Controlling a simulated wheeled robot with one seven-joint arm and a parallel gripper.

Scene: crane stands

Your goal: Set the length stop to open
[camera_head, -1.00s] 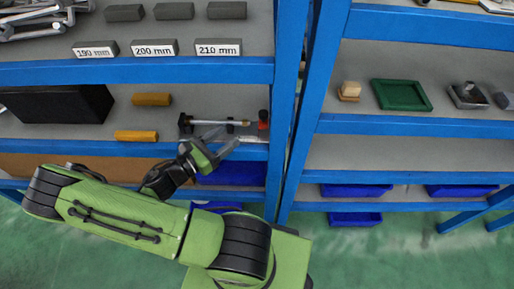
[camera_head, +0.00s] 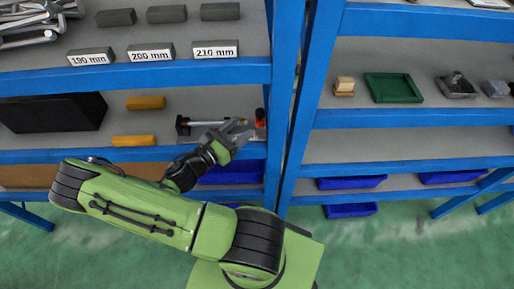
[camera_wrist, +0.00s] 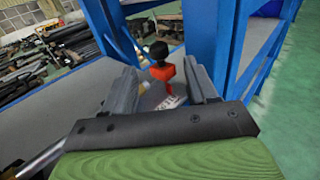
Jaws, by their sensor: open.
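The length stop lies on the middle shelf of the left rack. Its rod and dark end block (camera_head: 184,126) show in the head view, and the rod (camera_wrist: 40,158) also shows at lower left in the wrist view. At its right end stands a red lever with a black knob (camera_head: 260,120). In the wrist view the red lever (camera_wrist: 163,73) stands upright between my fingers, slightly beyond their tips. My gripper (camera_head: 243,126) is open, with the fingers on either side of the lever and gaps beside it. A small printed label is partly visible below the lever; I cannot read it.
A blue rack post (camera_head: 283,110) stands just right of the lever. Two yellow bars (camera_head: 146,103) and a black box (camera_head: 55,112) lie left on the same shelf. Above are grey blocks labelled 190, 200 and 210 mm (camera_head: 216,50). A green tray (camera_head: 393,87) is on the right rack.

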